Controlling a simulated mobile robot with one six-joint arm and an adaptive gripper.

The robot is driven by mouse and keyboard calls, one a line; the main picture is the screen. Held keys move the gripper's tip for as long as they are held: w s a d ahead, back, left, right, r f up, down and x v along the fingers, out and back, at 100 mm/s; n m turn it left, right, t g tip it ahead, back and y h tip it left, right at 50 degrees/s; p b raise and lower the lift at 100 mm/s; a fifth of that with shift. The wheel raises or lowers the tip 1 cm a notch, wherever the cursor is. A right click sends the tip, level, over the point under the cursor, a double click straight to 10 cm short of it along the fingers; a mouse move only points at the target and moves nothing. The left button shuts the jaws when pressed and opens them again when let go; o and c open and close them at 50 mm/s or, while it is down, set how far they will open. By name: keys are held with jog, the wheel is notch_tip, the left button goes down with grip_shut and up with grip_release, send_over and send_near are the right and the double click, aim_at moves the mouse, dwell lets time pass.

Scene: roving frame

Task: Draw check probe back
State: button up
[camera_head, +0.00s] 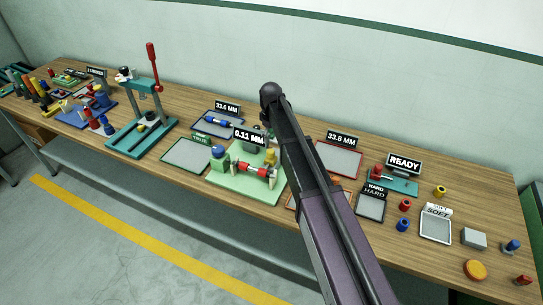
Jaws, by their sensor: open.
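A pale green fixture plate (232,187) lies near the front edge of the bench, with a "0.11 MM" display (249,137) above it. A red and silver shaft-like part (256,169) lies across its supports. A blue-topped piece (218,152) stands at its left and a yellow piece (270,156) at its back right. I cannot tell for sure which piece is the check probe. My dark arm crosses the view just right of the fixture and hides part of its right side. My gripper is not visible; it is out of sight behind or below the arm.
A teal press (143,135) with a red lever stands to the left. Label-marked trays lie around the fixture, including a green-edged tray (188,154) and a red-edged tray (338,160). Loose red, blue and yellow parts lie at the right. The wall runs behind the bench.

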aim_at(271, 151)
jog(key=shift+f+b, duration=3.95)
jog(key=shift+f, duration=0.3)
